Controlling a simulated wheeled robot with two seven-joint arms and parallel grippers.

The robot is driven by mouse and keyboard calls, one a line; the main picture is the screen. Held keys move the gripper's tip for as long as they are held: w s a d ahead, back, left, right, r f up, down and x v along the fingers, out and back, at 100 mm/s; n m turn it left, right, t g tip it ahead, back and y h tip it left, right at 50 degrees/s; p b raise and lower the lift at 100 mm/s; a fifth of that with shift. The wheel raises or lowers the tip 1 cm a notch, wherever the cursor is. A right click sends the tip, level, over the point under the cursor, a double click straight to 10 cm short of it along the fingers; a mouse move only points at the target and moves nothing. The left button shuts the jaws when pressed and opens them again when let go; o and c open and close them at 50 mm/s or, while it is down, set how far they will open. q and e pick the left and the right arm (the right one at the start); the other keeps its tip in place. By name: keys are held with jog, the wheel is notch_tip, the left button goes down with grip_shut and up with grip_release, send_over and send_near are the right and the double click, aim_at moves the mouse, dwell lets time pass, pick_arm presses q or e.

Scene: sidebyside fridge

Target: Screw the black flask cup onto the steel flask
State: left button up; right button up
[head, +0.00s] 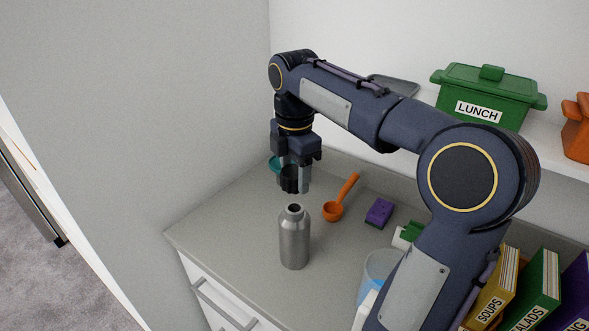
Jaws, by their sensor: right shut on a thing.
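The steel flask (294,240) stands upright on the grey counter, its open neck facing up. My right gripper (296,184) points straight down above the flask. It is shut on the black flask cup (289,178), which shows dark between its fingers. The cup is apart from the flask, with a small gap in the picture above the neck. The fingers hide part of the cup. My left gripper is not in view.
An orange scoop (334,209), a purple sponge (379,212) and a clear container (382,266) are on the counter (222,232) right of the flask. A teal item (274,164) is behind my gripper. A green LUNCH box (487,96) is on the shelf. Books stand at right.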

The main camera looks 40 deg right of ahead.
aim_at(295, 193)
jog(key=shift+f+b, duration=1.7)
jog(key=shift+f, duration=1.1)
jog(key=shift+f+b, duration=0.9)
jog(key=shift+f, duration=0.5)
jog(key=o, duration=0.9)
jog(key=shift+r, duration=0.1)
notch_tip(295, 193, up, 8)
jog(key=shift+f+p, duration=0.15)
jog(key=shift+p, duration=0.3)
